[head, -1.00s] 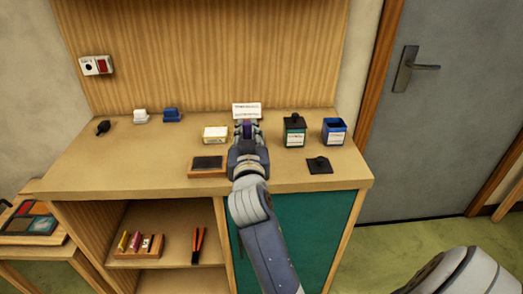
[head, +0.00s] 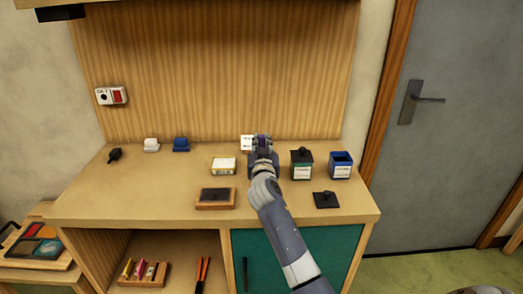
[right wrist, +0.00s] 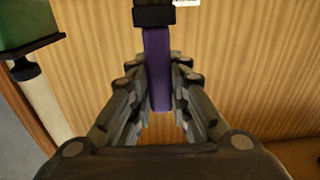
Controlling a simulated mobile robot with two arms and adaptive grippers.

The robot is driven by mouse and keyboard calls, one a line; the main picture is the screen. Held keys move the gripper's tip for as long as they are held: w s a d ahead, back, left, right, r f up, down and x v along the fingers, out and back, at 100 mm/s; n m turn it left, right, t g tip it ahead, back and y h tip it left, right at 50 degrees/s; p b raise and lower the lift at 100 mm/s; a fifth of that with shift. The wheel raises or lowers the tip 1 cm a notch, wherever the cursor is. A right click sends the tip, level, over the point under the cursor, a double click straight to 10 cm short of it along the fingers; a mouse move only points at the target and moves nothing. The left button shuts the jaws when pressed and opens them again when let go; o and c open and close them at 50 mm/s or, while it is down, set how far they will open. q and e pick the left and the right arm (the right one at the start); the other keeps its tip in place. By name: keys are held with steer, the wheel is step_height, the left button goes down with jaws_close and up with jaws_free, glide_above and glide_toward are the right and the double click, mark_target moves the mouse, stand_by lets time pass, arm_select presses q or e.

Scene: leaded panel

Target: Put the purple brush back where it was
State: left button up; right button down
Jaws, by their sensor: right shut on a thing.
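The purple brush (right wrist: 158,75) is between the fingers of my right gripper (right wrist: 160,105) in the right wrist view. A black band (right wrist: 167,16) is at the upper end of its purple length; whatever lies beyond it is cut off by the frame. In the head view my right gripper (head: 263,142) is shut on the brush, over the back of the bench top. A little purple shows between its fingers. The gripper partly covers a white label card (head: 246,143) just to its left. My left gripper is not in view.
Right of the gripper stand a green pot (head: 301,165) with a black lid and an open blue pot (head: 340,166). A black lid (head: 326,200) lies in front. To the left are a yellow-and-white box (head: 223,165) and a dark pad (head: 216,198). The bench's left front is clear.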

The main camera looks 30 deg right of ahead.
step_height(320, 180, down, 2)
steer(key=shift+f, duration=0.2)
steer(key=shift+f+b, duration=0.25)
steer(key=shift+b, duration=0.05)
steer(key=c, duration=1.5)
jaws_free()
steer(key=shift+r, duration=0.1)
